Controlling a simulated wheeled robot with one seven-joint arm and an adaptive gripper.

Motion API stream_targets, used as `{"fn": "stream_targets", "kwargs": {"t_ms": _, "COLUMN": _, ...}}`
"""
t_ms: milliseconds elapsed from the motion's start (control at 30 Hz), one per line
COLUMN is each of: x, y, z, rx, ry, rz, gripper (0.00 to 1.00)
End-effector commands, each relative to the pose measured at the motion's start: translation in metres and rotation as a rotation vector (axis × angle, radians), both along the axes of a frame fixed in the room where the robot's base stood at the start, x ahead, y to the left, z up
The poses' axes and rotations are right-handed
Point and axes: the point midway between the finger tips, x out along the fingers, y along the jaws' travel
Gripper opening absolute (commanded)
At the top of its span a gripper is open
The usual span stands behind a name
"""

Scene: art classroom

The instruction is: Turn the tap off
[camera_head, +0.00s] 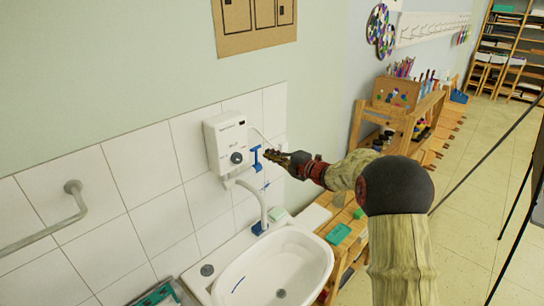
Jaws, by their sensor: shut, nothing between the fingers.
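The white tap (262,205) rises from a blue base at the back of the white sink (215,293) and curves up toward a white wall heater (226,140) with a dark round knob (236,158). A blue handle-like part (256,160) is beside the heater, on the tiled wall. My gripper (268,154) comes in from the right, with its fingertips close to this blue part. Contact between them cannot be told. My gripper is shut and holds nothing. No running water can be made out.
A grey rail (60,224) is fixed to the wall at left. A wooden shelf (340,235) with a green block (339,233) stands right of the sink. A wooden art trolley (400,120) with supplies stands farther back. Floor at right is mostly open, with thin dark legs.

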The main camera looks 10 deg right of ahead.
Motion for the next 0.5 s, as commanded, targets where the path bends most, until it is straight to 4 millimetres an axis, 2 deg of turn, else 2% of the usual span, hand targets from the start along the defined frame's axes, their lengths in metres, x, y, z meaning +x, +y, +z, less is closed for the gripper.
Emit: {"fn": "stream_targets", "kwargs": {"t_ms": 500, "x": -0.063, "y": -0.048, "z": 0.017, "rx": 0.000, "ry": -0.004, "rz": -0.003, "gripper": 0.00}}
